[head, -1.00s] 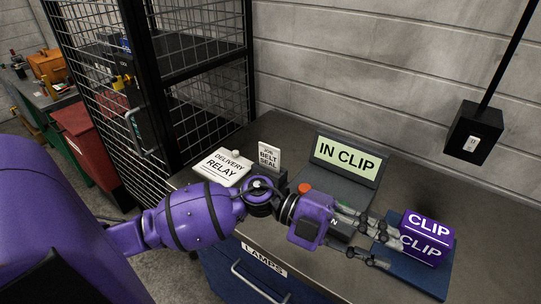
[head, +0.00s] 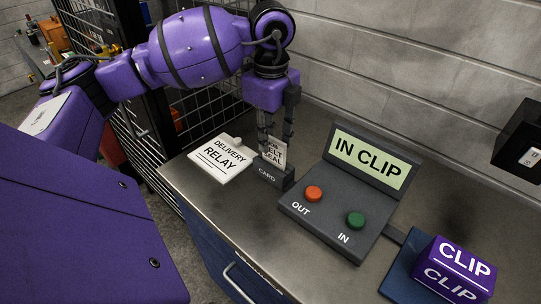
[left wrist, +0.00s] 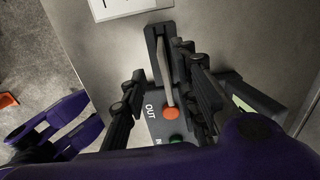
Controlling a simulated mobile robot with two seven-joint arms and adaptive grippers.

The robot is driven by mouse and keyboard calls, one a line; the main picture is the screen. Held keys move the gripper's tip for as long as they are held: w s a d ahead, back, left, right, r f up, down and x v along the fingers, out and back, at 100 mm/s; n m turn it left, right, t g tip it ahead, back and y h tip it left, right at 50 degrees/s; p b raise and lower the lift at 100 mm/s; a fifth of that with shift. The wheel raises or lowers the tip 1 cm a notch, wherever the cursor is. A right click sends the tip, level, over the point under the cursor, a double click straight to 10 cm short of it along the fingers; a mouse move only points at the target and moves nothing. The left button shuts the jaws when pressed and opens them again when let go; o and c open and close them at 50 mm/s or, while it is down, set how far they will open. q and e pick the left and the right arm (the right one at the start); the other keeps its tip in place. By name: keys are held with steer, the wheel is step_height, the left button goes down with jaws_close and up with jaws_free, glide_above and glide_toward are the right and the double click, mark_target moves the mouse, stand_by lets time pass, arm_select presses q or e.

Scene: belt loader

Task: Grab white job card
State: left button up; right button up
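The white job card (head: 273,153), partly readable as "BELT SEAL", stands upright in a small dark holder (head: 272,175) marked CARD on the bench. My left gripper (head: 277,138) points down over it, with a finger on either side of the card's upper part. In the left wrist view, the card (left wrist: 162,68) shows edge-on between the two spread fingers, with a gap on both sides. My left gripper is open there. Whether a fingertip touches the card is hard to tell.
A white "DELIVERY RELAY" box (head: 221,160) lies left of the holder. A dark console (head: 330,223) with OUT and IN buttons and an "IN CLIP" display (head: 368,163) stands right of it. A purple CLIP block (head: 455,270) sits on a blue pad at the right.

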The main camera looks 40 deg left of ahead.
mark_target(274, 154)
arm_select(q)
steer(key=f, duration=0.5)
steer(key=shift+w+d+f, duration=0.2)
steer(key=shift+w+f, duration=0.1)
steer(key=shift+f, duration=0.1)
jaws_close()
